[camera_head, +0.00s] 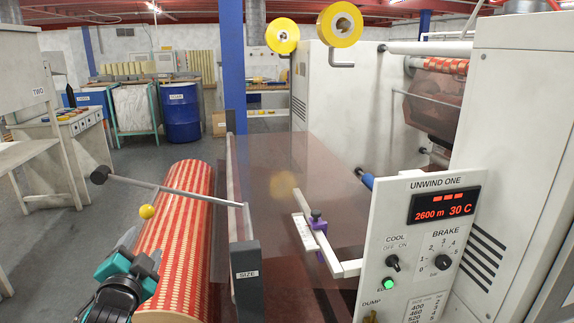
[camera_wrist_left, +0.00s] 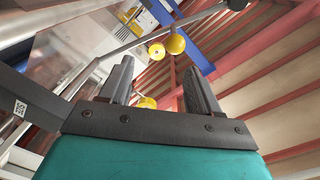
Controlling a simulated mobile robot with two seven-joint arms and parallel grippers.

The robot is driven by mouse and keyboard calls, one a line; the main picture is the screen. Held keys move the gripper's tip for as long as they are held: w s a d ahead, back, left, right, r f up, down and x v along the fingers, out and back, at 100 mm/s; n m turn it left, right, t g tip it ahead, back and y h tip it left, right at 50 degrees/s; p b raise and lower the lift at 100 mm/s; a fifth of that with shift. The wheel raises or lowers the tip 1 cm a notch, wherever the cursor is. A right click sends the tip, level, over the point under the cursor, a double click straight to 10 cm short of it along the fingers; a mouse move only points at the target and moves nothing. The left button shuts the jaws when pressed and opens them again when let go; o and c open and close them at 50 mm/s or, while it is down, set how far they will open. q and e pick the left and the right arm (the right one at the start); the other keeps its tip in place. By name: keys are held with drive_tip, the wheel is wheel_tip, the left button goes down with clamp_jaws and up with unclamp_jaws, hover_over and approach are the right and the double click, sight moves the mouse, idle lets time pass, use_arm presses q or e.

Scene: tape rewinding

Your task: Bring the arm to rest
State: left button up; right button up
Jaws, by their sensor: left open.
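My left gripper (camera_head: 142,248) is at the lower left of the head view, in front of the red-and-yellow patterned roll (camera_head: 180,215). In the left wrist view its two dark fingers (camera_wrist_left: 157,77) stand apart with nothing gripped between them. A small yellow ball (camera_head: 147,211) shows just beyond the fingertips in the head view, apart from them. A yellow ball also shows past the fingers in the left wrist view (camera_wrist_left: 176,44). My right gripper is in neither view.
A grey rod with a dark knob (camera_head: 99,175) crosses above the roll. A dark upright post (camera_head: 246,275) labelled SIZE stands right of it. The UNWIND ONE panel (camera_head: 425,240) and machine cabinet fill the right side. Open floor (camera_head: 60,225) lies at left.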

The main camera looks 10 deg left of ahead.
use_arm(q)
drive_tip(key=s+d+f+n+g+h, duration=0.2)
drive_tip(key=s+d+f+g+h, duration=0.1)
drive_tip(key=s+d+f, duration=0.5)
drive_tip(key=s+d+f+n+g+h, duration=0.3)
drive_tip(key=s+d+f, duration=0.5)
drive_tip(key=s+f, duration=0.6)
wheel_tip(320, 180, down, 2)
drive_tip(key=shift+s+d+f+h, duration=0.1)
drive_tip(key=shift+s+d+h, duration=0.1)
drive_tip(key=shift+d+h, duration=0.25)
drive_tip(key=shift+a, duration=0.1)
drive_tip(key=shift+c, duration=0.3)
idle(0.7)
